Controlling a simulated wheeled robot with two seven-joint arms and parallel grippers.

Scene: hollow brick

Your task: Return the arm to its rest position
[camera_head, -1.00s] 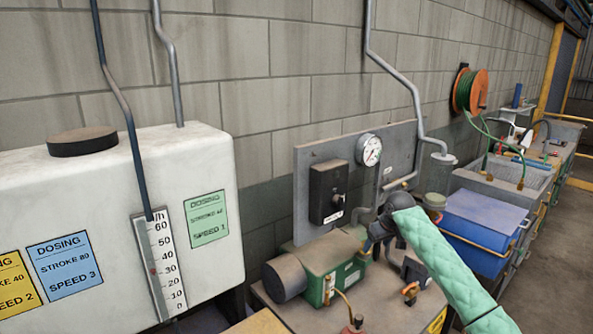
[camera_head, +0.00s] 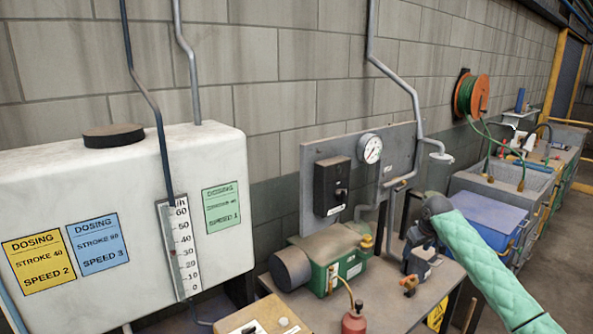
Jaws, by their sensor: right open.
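My right arm, in a quilted green sleeve, comes in from the lower right of the head view. Its dark right gripper (camera_head: 418,246) hangs over the bench, to the right of the green pump (camera_head: 335,262) and apart from the gauge panel. The gripper is open and I see nothing held in it. Its fingertips are small and hard to make out against the dark parts behind them. My left gripper is not in view.
A white tank (camera_head: 120,190) with dosing labels and a level scale (camera_head: 180,248) stands at left. A panel (camera_head: 400,150) with a gauge (camera_head: 370,148) and black box (camera_head: 331,186) stands behind the pump. A red bottle (camera_head: 353,321) is in front; a blue-lidded bin (camera_head: 484,218) is at right.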

